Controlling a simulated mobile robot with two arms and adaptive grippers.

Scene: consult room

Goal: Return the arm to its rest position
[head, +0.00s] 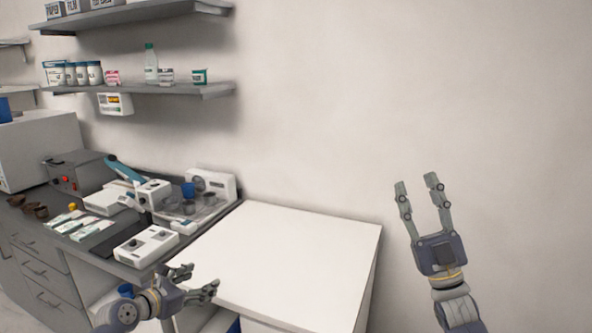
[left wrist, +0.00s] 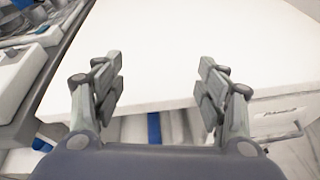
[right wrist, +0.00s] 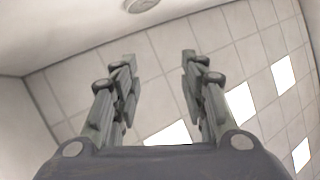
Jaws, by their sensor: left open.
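My left gripper (head: 207,281) is low at the front edge of the white cabinet top (head: 290,250), with its fingers apart and nothing between them. The left wrist view shows the same open fingers (left wrist: 160,85) in front of the white top (left wrist: 200,45). My right gripper (head: 417,182) is raised at the right, pointing up in front of the bare wall, with its fingers apart and empty. In the right wrist view its open fingers (right wrist: 160,65) point toward the tiled ceiling (right wrist: 165,85).
A grey counter at the left holds a white device with knobs (head: 147,246), a clear tray with a blue cup (head: 188,190) and a grey box (head: 75,175). Shelves (head: 150,88) with bottles and jars hang above. The white top is bare.

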